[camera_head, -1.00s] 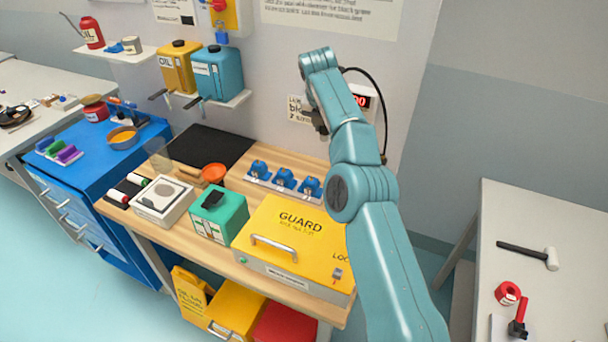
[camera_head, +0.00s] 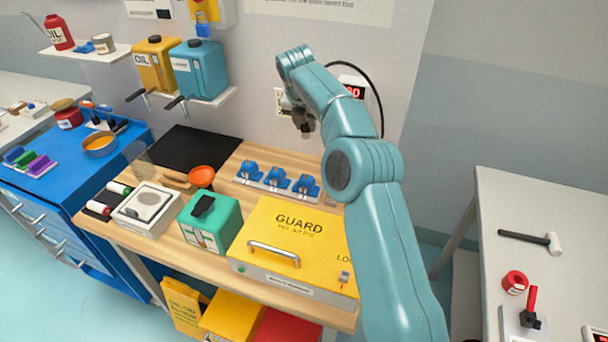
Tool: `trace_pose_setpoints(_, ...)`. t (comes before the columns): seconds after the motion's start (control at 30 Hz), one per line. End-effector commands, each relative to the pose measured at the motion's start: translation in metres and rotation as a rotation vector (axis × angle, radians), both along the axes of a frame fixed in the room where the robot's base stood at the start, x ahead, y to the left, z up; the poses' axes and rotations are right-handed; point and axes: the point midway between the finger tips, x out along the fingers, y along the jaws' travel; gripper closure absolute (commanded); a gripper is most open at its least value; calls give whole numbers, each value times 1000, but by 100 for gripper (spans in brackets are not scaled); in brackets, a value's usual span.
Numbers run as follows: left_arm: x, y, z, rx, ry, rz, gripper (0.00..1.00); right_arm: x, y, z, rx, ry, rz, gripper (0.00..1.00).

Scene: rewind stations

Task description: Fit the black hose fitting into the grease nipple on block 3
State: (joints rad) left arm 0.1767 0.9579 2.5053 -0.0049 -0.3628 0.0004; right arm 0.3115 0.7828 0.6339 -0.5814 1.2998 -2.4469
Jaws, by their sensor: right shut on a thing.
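My right arm comes in from the lower right and reaches up over the bench's back. Its gripper (camera_head: 303,122) is small and dark here and points down, in front of the wall above the blue blocks. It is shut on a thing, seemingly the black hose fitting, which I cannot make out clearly. A black hose (camera_head: 374,85) arcs behind my arm. Three blue blocks, left (camera_head: 248,171), middle (camera_head: 276,177) and right (camera_head: 306,186), stand in a row on a pale strip; their numbers and grease nipples are too small to read. The gripper is above the blocks, apart from them. My left gripper is out of view.
A yellow guard box (camera_head: 292,235) stands in front of the blocks. A green box (camera_head: 210,222), a white box (camera_head: 147,208) and an orange funnel (camera_head: 201,176) are to the left. Yellow (camera_head: 154,65) and blue (camera_head: 199,69) cans sit on a wall shelf. A black mat (camera_head: 196,146) lies clear.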

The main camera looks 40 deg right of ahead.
Motion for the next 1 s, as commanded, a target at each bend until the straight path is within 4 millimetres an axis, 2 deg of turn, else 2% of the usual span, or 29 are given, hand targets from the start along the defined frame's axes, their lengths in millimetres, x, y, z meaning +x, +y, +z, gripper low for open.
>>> trace_pose_setpoints(0.03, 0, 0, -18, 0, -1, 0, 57, -1, -1, -26, 1, 4, 0, 100)
trace_pose_setpoints(0.2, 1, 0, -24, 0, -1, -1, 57, -1, -1, -69, 1, 6, 0, 100)
trace_pose_setpoints(0.33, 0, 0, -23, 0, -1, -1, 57, 1, -1, -95, 1, 4, 0, 100)
trace_pose_setpoints(0.53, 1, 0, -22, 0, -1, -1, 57, 3, -1, -116, 0, 4, 0, 100)
trace_pose_setpoints(0.73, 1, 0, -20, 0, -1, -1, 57, 4, -2, -147, -1, 5, 0, 100)
trace_pose_setpoints(1.0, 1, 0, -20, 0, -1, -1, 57, 4, -1, -154, 1, 3, 0, 100)
